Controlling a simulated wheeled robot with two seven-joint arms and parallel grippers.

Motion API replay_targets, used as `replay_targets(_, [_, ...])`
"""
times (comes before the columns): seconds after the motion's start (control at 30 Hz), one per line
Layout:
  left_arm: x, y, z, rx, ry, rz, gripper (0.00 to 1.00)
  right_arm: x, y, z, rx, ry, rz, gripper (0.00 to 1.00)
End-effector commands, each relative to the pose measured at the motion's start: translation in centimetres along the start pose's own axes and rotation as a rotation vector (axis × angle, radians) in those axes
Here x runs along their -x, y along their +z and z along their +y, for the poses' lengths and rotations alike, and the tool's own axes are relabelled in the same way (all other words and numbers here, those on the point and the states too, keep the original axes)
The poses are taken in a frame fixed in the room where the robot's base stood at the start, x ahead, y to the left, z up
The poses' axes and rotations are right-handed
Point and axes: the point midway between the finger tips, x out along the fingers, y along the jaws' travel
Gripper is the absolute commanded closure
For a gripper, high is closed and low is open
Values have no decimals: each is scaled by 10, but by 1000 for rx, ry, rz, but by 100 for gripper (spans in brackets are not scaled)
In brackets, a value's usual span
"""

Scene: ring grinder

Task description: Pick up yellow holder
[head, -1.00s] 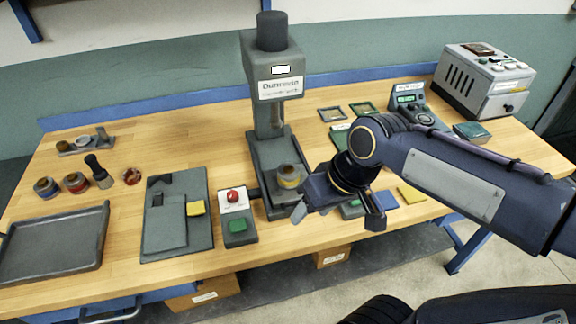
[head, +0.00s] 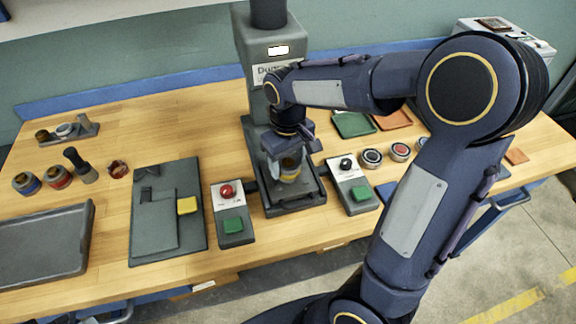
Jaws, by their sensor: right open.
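The yellow holder (head: 289,172) is a small round cup with a yellow band. It stands on the base of the grey machine (head: 266,44), in the middle of the head view. My right gripper (head: 289,163) is open and points down at the holder from above. Its fingers appear to be on either side of the holder's upper part and hide some of it. I cannot tell whether they touch it. My left gripper is not in view.
Button boxes stand left (head: 232,225) and right (head: 353,190) of the machine base. A dark fixture plate (head: 190,245) with a yellow block (head: 187,205) and a grey tray (head: 40,245) lie to the left. Blue (head: 26,183) and red (head: 58,177) holders stand behind the tray.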

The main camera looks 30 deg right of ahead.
Motion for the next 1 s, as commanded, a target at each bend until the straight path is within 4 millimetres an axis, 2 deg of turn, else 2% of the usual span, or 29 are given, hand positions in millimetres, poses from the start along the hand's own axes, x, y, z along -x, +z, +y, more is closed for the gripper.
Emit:
replay_targets(0.1, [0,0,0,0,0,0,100,-12,0,0,0,0,-1,42])
replay_targets(0.37, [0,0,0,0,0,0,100,-14,0,0,0,-1,1,44])
replay_targets(0.7, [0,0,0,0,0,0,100,-13,0,0,0,-1,1,88])
replay_targets(0.77, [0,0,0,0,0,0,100,-12,0,0,0,-1,4,94])
replay_targets(0.8, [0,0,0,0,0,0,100,-12,0,0,0,-1,4,100])
replay_targets(1.0, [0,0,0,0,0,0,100,-11,0,0,0,-1,4,100])
